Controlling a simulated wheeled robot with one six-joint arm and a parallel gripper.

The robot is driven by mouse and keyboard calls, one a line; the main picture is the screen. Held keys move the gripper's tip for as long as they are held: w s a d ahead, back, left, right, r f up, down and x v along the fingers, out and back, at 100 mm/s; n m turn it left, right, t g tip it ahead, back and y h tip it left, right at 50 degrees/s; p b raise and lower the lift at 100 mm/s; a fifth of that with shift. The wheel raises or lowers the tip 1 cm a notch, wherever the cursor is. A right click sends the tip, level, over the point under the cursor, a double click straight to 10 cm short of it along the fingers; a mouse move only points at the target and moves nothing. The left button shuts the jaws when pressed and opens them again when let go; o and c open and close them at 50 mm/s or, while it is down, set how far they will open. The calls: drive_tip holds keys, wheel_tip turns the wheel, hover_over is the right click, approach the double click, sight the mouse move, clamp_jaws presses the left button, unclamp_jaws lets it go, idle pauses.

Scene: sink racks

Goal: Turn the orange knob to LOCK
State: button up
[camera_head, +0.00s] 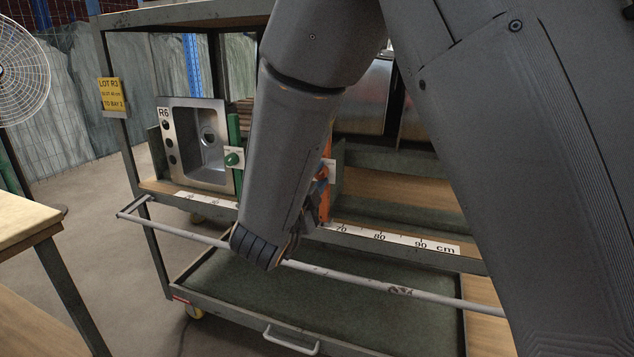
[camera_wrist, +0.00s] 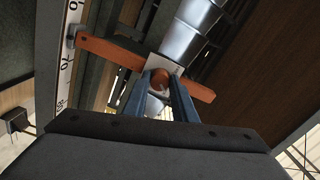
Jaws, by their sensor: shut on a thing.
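The orange knob (camera_wrist: 161,78) shows in the wrist view on a white plate (camera_wrist: 175,67), fixed to an orange bar (camera_wrist: 115,52). My gripper (camera_wrist: 160,84) has its two blue-grey fingers on either side of the knob and is shut on it. In the head view my arm covers the knob and most of my gripper. Part of the orange bar (camera_head: 325,200) shows upright just right of my wrist there. The lettering on the plate is too small to read, so the knob's setting cannot be told.
A steel sink marked R6 (camera_head: 205,140) stands on the rack at left, beside a green bar (camera_head: 235,150) with a green knob (camera_head: 232,159). A rail (camera_head: 400,290) crosses the rack's front, below the centimetre scale (camera_head: 390,239). A wooden table (camera_head: 25,222) stands at left.

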drive_tip(key=shift+m+b, duration=0.3)
drive_tip(key=shift+m, duration=0.2)
drive_tip(key=o, duration=1)
drive_tip(key=shift+o, duration=0.2)
drive_tip(key=shift+s, duration=0.1)
drive_tip(key=v, duration=0.7)
drive_tip(key=shift+s+a+p, duration=0.15)
drive_tip(key=shift+s+p, duration=0.15)
drive_tip(key=shift+p, duration=0.05)
drive_tip(key=shift+w, duration=0.1)
